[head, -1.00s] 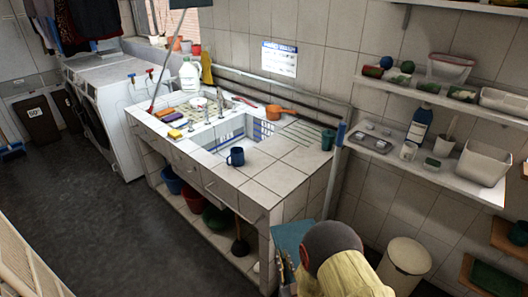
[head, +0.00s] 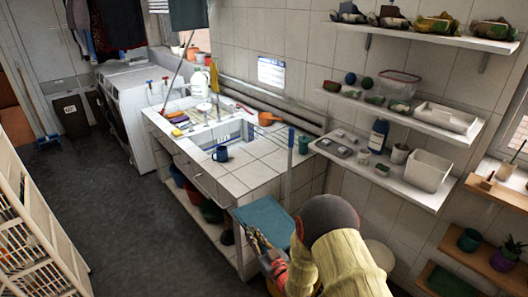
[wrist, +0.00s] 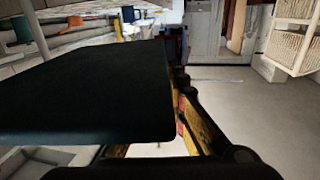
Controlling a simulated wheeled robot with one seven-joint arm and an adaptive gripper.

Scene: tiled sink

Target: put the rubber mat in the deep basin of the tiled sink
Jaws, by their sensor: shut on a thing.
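My gripper (head: 257,246) is shut on the teal rubber mat (head: 268,217) and holds it out in front of my yellow-covered arm. The mat is near the near right end of the tiled sink (head: 251,172), apart from the basin. In the wrist view the mat looks dark and flat and hides much of the sink; the gripper's orange fingers (wrist: 186,112) show at its right edge. The deep basin (head: 236,134), with blue-lined walls, is open in the counter. Its floor is only partly visible.
A blue mug (head: 221,153) stands at the basin's front edge. An orange pan (head: 267,119) lies behind the basin, and a teal cup (head: 303,145) stands at the counter's right end. The tiles right of the basin are mostly clear. Loaded wall shelves (head: 400,125) jut out on the right.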

